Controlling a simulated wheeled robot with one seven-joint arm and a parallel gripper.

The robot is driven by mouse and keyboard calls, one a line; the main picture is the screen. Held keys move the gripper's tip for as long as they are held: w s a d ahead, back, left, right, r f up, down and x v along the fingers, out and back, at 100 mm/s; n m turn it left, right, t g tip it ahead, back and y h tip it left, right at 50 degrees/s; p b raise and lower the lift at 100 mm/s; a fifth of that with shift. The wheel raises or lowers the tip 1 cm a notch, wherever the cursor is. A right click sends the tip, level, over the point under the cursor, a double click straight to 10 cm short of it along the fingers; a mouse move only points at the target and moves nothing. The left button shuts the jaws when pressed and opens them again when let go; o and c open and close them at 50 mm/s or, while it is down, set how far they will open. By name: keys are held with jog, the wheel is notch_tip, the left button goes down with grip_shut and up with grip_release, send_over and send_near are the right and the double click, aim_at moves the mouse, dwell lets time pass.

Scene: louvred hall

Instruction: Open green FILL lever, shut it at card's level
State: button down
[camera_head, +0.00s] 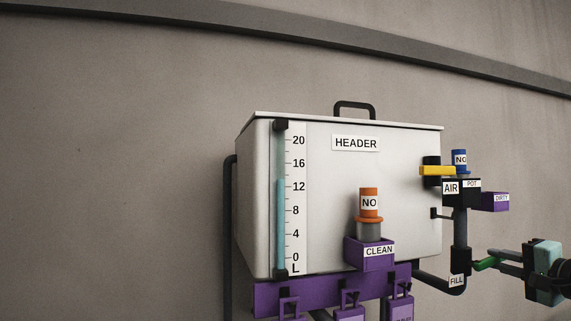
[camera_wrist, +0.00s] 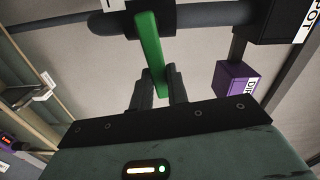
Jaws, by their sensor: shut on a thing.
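The green FILL lever (camera_head: 487,264) sticks out to the right from its valve on the pipe at the tank's lower right, across the pipe's line. It also shows in the wrist view (camera_wrist: 150,45), its free end between my fingers. My gripper (camera_head: 499,262) is shut on this end, coming from the right. The FILL label (camera_head: 457,281) is just below the valve. The white HEADER tank (camera_head: 338,187) has a sight tube (camera_head: 281,225) with pale blue liquid up to about 13 on the litre scale. I cannot make out a card giving a level.
A yellow lever (camera_head: 437,170) and the AIR label (camera_head: 450,188) are above the FILL valve. A blue NO cap (camera_head: 460,160) and purple DIRTY block (camera_head: 495,201) are close by. An orange NO cap (camera_head: 369,203) stands above the purple CLEAN holder (camera_head: 376,251). Purple tags hang below.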

jog(key=shift+f+m, duration=0.5)
jog(key=shift+m, duration=0.2)
jog(key=c, duration=1.3)
grip_release()
jog(key=shift+a, duration=0.1)
jog(key=v, duration=0.7)
jog(key=shift+r, duration=0.2)
